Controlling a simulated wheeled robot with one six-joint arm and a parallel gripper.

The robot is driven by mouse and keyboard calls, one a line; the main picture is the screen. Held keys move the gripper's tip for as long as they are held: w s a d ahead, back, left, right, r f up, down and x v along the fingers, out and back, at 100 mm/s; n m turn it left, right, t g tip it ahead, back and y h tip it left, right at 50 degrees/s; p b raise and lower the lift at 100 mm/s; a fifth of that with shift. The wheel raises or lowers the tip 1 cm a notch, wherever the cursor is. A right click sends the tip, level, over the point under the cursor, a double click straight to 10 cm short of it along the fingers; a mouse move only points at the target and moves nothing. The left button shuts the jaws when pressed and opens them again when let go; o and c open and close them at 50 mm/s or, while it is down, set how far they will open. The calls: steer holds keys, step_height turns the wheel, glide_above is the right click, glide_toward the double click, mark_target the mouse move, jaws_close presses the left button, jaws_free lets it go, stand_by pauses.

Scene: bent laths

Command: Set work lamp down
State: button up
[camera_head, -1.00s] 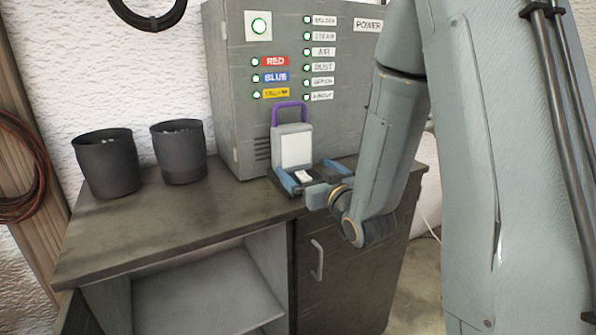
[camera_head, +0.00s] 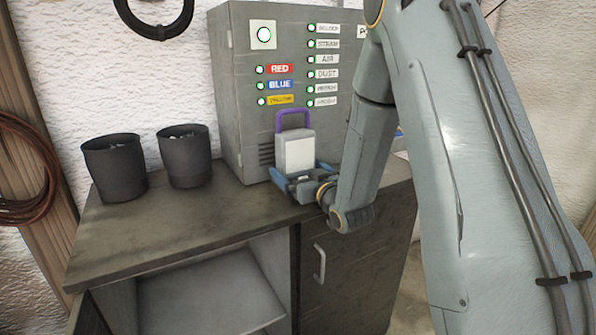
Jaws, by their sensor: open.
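The work lamp (camera_head: 296,153) has a pale grey body with a white panel and a purple handle on top. It stands upright on the dark cabinet top (camera_head: 190,222), just in front of the grey control box. My gripper (camera_head: 298,172) is at the lamp's lower part, with blue fingers spread to either side of it. The gripper is open. The lamp's base is partly hidden by the gripper, so I cannot tell whether a finger touches it.
Two dark bins (camera_head: 115,168) (camera_head: 184,156) stand on the cabinet top to the left. The grey control box (camera_head: 240,110) with labelled green lights is close behind the lamp. The cabinet top's front left is clear. A cabinet door with a handle (camera_head: 319,263) is below.

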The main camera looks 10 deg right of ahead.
mark_target(301, 147)
steer(key=c, duration=1.7)
steer(key=shift+r, duration=0.15)
steer(key=shift+c, duration=1.4)
steer(key=shift+r, duration=0.1)
steer(key=shift+s+d+r+b, duration=0.15)
steer(key=shift+r+b, duration=0.15)
steer(key=shift+b, duration=0.2)
step_height(301, 147, up, 6)
steer(key=shift+r+b, duration=0.2)
steer(key=shift+b, duration=0.5)
steer(key=v, duration=1.1)
steer(key=shift+s, duration=0.2)
